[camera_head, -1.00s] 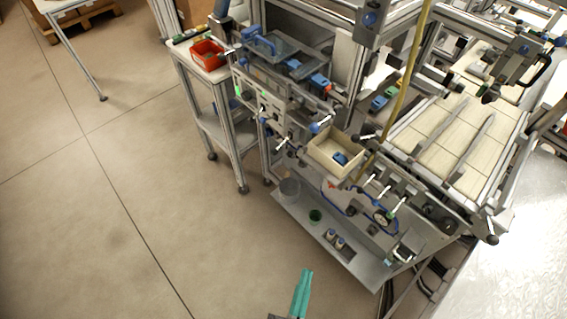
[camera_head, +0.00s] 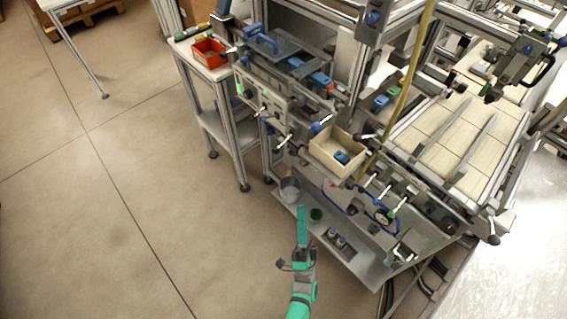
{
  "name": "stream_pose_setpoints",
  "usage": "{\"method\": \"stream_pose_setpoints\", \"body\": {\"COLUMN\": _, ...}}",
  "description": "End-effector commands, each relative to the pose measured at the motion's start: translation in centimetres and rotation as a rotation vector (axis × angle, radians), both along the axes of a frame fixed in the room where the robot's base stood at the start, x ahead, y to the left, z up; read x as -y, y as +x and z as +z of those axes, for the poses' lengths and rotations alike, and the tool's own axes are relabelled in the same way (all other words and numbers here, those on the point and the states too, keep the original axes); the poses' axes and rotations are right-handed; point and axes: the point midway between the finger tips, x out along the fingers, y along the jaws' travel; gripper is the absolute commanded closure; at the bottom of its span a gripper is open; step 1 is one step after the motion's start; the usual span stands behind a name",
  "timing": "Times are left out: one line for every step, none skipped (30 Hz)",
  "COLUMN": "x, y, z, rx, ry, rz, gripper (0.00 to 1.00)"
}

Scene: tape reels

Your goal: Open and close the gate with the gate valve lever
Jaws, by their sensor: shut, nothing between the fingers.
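My gripper (camera_head: 302,212) is teal, with its fingers shut together and empty, pointing up the picture. It shows over the left part of the machine's lower shelf. Several small levers with dark or pale handles sit on the machine front, including one left of the cream bin (camera_head: 283,143) and a group right of it (camera_head: 385,193). I cannot tell which is the gate valve lever. My gripper appears apart from all of them. The gate cannot be made out.
A red bin (camera_head: 208,53) stands on a side table.

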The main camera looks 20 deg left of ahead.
Motion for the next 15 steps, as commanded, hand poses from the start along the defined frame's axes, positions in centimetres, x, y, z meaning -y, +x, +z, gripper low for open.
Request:
{"method": "stream_pose_setpoints", "body": {"x": -0.3, "y": 1.0, "z": 0.2, "rx": 0.015, "ry": 0.025, "rz": 0.044, "gripper": 1.0}}
{"method": "stream_pose_setpoints", "body": {"x": -0.5, "y": 1.4, "z": 0.4, "rx": 0.023, "ry": 0.041, "rz": 0.072, "gripper": 1.0}}
{"method": "stream_pose_setpoints", "body": {"x": -0.8, "y": 1.9, "z": 0.5, "rx": 0.03, "ry": 0.06, "rz": 0.107, "gripper": 1.0}}
{"method": "stream_pose_setpoints", "body": {"x": -0.9, "y": 2.3, "z": 0.6, "rx": 0.037, "ry": 0.074, "rz": 0.132, "gripper": 1.0}}
{"method": "stream_pose_setpoints", "body": {"x": -1.0, "y": 2.6, "z": 0.7, "rx": 0.042, "ry": 0.085, "rz": 0.154, "gripper": 1.0}}
{"method": "stream_pose_setpoints", "body": {"x": -1.2, "y": 2.9, "z": 0.9, "rx": 0.048, "ry": 0.099, "rz": 0.182, "gripper": 1.0}}
{"method": "stream_pose_setpoints", "body": {"x": -1.3, "y": 3.2, "z": 0.9, "rx": 0.051, "ry": 0.108, "rz": 0.201, "gripper": 1.0}}
{"method": "stream_pose_setpoints", "body": {"x": -1.5, "y": 3.4, "z": 1.1, "rx": 0.054, "ry": 0.116, "rz": 0.217, "gripper": 1.0}}
{"method": "stream_pose_setpoints", "body": {"x": -1.6, "y": 3.6, "z": 1.1, "rx": 0.057, "ry": 0.124, "rz": 0.236, "gripper": 1.0}}
{"method": "stream_pose_setpoints", "body": {"x": -1.6, "y": 3.7, "z": 1.2, "rx": 0.058, "ry": 0.129, "rz": 0.247, "gripper": 1.0}}
{"method": "stream_pose_setpoints", "body": {"x": -1.7, "y": 3.8, "z": 1.2, "rx": 0.06, "ry": 0.133, "rz": 0.256, "gripper": 1.0}}
{"method": "stream_pose_setpoints", "body": {"x": -1.8, "y": 3.9, "z": 1.3, "rx": 0.062, "ry": 0.138, "rz": 0.266, "gripper": 1.0}}
{"method": "stream_pose_setpoints", "body": {"x": -1.8, "y": 3.9, "z": 1.3, "rx": 0.062, "ry": 0.14, "rz": 0.271, "gripper": 1.0}}
{"method": "stream_pose_setpoints", "body": {"x": -1.8, "y": 4.0, "z": 1.3, "rx": 0.063, "ry": 0.143, "rz": 0.275, "gripper": 1.0}}
{"method": "stream_pose_setpoints", "body": {"x": -1.8, "y": 4.0, "z": 1.3, "rx": 0.063, "ry": 0.143, "rz": 0.278, "gripper": 1.0}}
